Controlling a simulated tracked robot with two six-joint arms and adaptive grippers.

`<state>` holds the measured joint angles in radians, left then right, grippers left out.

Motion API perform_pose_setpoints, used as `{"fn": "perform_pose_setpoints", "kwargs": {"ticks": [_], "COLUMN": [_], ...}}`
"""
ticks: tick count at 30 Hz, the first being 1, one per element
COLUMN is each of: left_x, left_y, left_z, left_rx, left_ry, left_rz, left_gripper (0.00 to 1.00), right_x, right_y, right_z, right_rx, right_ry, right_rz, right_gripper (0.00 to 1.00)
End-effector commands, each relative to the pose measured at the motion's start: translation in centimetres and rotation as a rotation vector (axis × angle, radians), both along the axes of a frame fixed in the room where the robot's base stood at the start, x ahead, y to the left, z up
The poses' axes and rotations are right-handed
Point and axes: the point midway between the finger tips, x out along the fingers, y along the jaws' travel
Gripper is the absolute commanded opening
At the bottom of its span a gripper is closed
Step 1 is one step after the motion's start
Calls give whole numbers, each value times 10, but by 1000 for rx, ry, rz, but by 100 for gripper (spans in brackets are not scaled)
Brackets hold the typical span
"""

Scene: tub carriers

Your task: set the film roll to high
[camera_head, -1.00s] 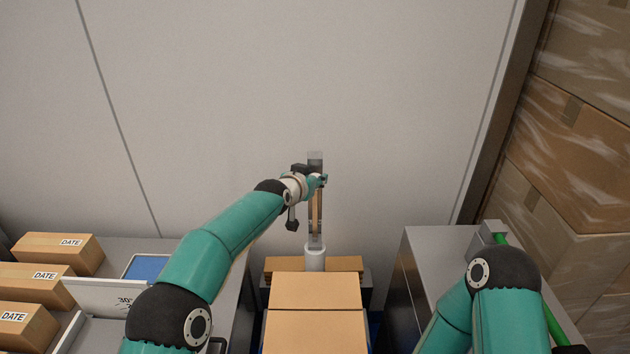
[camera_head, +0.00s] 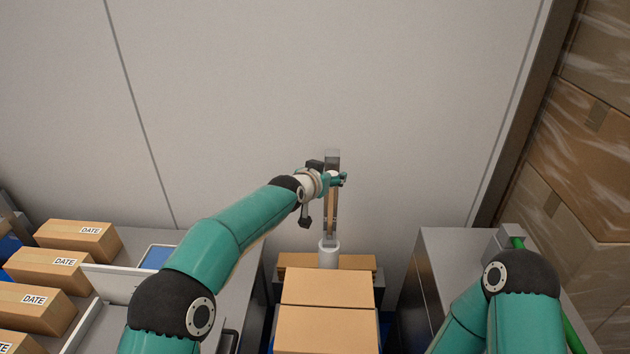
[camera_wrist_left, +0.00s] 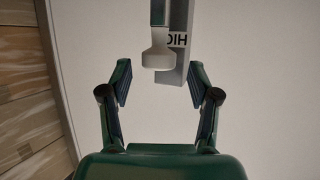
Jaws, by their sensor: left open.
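A slim upright post (camera_head: 332,158) stands against the wall, with a thick white cylinder (camera_head: 328,256) at its foot. My left gripper (camera_head: 342,180) is at the upper part of the post. A pale piece with a flared end (camera_wrist_left: 158,58) lies in line with the gap. Beside it is upside-down lettering, seemingly part of HIGH (camera_wrist_left: 177,40). I cannot tell for certain which pale part is the film roll. My right gripper is out of view.
Cartons (camera_head: 325,288) stand in front of the post. DATE boxes (camera_head: 78,240) sit at the left, a grey cabinet (camera_head: 445,250) right of the post, and wrapped cartons (camera_head: 580,140) at the far right. The wall behind is bare.

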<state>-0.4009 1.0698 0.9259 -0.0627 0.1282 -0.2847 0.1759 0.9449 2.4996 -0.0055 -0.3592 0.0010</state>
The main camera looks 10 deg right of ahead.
Motion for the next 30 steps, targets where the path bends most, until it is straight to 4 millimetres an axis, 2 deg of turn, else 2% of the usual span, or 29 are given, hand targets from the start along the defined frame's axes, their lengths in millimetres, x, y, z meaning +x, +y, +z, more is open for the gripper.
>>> {"fn": "perform_pose_setpoints", "kwargs": {"ticks": [8, 18, 24, 30], "left_x": [-30, -48, -73, -84], "left_y": [18, 30, 44, 51], "left_z": [15, 23, 36, 41], "left_rx": [0, -4, -2, -3], "left_ry": [-1, -1, -3, -2], "left_rz": [-2, -3, 0, -1], "left_gripper": [62, 62, 62, 62], "right_x": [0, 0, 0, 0], "right_y": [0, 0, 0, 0], "right_z": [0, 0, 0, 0], "right_rx": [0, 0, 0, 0], "right_ry": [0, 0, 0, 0], "right_rz": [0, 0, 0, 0], "right_gripper": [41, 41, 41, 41]}}
